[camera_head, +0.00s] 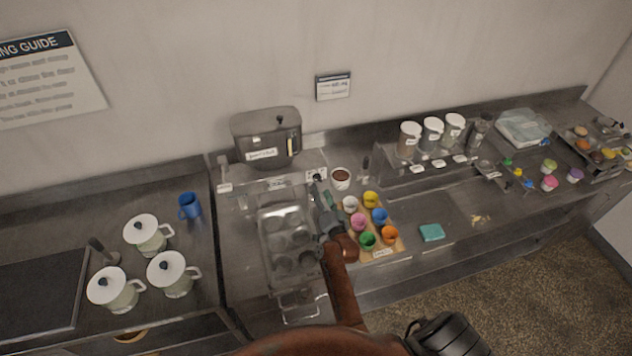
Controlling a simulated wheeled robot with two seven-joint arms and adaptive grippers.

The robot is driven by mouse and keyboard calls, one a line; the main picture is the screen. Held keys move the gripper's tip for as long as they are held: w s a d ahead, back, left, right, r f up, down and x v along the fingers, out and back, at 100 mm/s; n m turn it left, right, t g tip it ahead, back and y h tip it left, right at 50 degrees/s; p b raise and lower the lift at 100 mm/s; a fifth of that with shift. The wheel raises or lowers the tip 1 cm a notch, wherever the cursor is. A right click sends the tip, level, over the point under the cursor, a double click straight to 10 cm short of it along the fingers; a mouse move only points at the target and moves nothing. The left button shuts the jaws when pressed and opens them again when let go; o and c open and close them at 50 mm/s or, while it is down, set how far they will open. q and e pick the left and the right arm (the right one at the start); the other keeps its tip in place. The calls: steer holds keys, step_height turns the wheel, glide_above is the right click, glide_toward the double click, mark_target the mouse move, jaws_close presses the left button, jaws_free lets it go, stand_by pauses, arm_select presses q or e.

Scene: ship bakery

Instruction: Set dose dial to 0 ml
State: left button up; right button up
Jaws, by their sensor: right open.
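A grey metal dispenser (264,140) with a white label stands against the wall at the back of the counter. A small dark round part (280,120) shows on its front, above a pale upright strip. I cannot tell for sure whether this is the dose dial, and no setting is readable. My right gripper (318,186) is open over the counter, right of and in front of the dispenser, apart from it. It is beside a small white card (316,174) and partly hides the counter behind it. My left gripper is not in view.
A muffin tin (287,236) lies left of my right gripper. A board (384,252) with several coloured cups is on its right, with a brown-filled cup (341,178) behind. White-lidded jugs (148,234) and a blue mug (189,205) stand left. Lidded jars (432,133) stand right.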

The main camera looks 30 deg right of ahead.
mark_target(318, 180)
steer(key=shift+d+b+x, duration=0.25)
steer(key=shift+b+x, duration=0.35)
steer(key=shift+x, duration=0.7)
steer(key=shift+d+b+x, duration=0.2)
steer(key=shift+b+x, duration=0.35)
steer(key=shift+x, duration=0.75)
steer(key=shift+s, duration=0.1)
steer(key=c, duration=1.1)
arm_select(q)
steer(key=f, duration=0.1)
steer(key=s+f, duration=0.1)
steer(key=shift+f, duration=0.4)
arm_select(e)
steer(key=shift+c, duration=0.2)
